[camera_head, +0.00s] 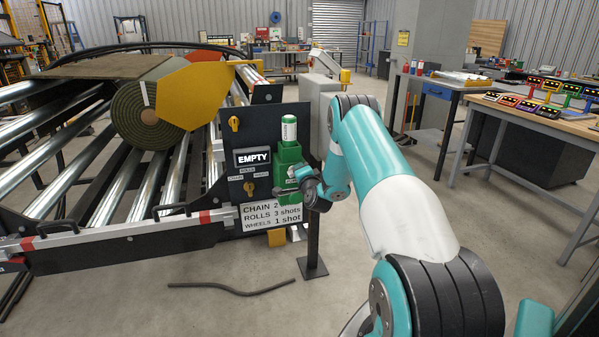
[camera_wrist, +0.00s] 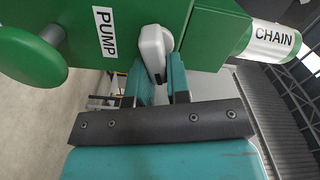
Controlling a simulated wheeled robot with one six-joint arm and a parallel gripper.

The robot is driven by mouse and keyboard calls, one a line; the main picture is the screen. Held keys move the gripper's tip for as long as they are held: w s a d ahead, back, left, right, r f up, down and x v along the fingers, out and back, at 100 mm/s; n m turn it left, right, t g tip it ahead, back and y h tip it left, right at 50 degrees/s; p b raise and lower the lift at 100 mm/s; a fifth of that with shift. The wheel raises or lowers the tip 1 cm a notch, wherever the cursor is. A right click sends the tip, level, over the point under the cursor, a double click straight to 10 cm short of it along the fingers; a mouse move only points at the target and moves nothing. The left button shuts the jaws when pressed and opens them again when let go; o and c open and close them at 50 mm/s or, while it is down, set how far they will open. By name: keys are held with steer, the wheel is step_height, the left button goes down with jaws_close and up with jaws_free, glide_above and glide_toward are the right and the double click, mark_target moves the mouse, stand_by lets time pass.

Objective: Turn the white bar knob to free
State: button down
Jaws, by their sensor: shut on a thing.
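The white bar knob (camera_wrist: 154,42) is on the face of the green pump box (camera_wrist: 213,38) in the wrist view. My gripper (camera_wrist: 158,78) is shut on the knob, with a teal finger on either side of its lower part. The knob's far end shows beyond the fingertips. In the head view my gripper (camera_head: 291,184) is at the front of the green box (camera_head: 288,155), and the knob is hidden there. I see no "free" mark near the knob.
A white cylinder (camera_wrist: 270,43) marked CHAIN and a round green knob (camera_wrist: 33,60) flank the PUMP label. A dark panel (camera_head: 252,150) reading EMPTY, with yellow knobs, stands left of the box. A thin post (camera_head: 313,240) stands below my gripper. A hose (camera_head: 232,289) lies on the floor.

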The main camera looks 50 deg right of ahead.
steer(key=shift+d+f+m, duration=0.1)
steer(key=shift+f+m, duration=0.05)
steer(key=shift+m, duration=0.8)
steer(key=shift+d+f+m, duration=0.1)
steer(key=shift+f+m, duration=0.05)
steer(key=shift+m, duration=0.8)
steer(key=shift+s, duration=0.1)
steer(key=c, duration=1.1)
jaws_free()
steer(key=shift+a, duration=0.1)
steer(key=b+v, duration=1.7)
steer(key=b, duration=0.3)
steer(key=shift+s+a+f, duration=0.1)
steer(key=shift+a, duration=0.05)
